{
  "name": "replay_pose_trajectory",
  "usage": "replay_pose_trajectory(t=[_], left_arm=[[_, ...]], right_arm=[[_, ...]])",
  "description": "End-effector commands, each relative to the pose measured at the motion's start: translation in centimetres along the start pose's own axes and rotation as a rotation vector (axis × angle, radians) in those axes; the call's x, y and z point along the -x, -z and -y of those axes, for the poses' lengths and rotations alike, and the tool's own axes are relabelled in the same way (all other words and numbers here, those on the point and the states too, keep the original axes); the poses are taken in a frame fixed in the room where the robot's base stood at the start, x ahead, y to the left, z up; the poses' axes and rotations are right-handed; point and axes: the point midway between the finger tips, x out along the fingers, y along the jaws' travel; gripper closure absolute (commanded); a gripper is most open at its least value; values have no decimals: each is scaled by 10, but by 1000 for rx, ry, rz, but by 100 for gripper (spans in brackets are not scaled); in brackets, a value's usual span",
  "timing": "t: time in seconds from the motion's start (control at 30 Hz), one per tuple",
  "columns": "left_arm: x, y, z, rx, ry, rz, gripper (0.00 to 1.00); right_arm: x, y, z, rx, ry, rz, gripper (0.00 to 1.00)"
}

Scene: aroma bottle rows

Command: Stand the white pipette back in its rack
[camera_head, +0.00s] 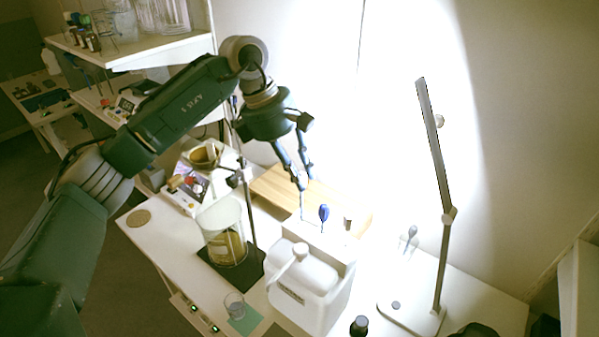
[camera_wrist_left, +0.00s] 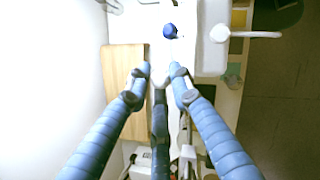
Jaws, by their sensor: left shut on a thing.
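My left gripper (camera_head: 303,186) points down above the back of the white table. It is shut on a thin, pale thing that shows faintly below its fingertips, likely the white pipette (camera_head: 302,207); it is hard to make out against the bright background. In the left wrist view the gripper's blue fingers (camera_wrist_left: 162,70) come close together. A blue-topped pipette (camera_head: 323,212) stands just right of the gripper, and its blue top shows ahead of the fingertips in the wrist view (camera_wrist_left: 170,31). The pale rack (camera_head: 318,238) is partly hidden behind a jug. My right gripper is not seen.
A large white jug (camera_head: 305,289) stands in front of the rack. A glass cylinder (camera_head: 225,235) and a stand rod are to the left. A wooden board (camera_wrist_left: 122,80) lies beside the gripper. A desk lamp (camera_head: 441,200) rises at the right. A dark bottle (camera_head: 359,326) is near the front.

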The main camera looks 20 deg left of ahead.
Motion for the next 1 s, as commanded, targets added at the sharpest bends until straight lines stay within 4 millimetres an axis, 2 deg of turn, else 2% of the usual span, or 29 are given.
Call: replay_pose_trajectory(t=[0.43, 1.0], left_arm=[[-2, 1, 0, 0, -1, 0, 85], [-18, 7, 1, 0, -1, 0, 85]], right_arm=[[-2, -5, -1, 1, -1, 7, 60], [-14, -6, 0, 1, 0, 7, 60]])
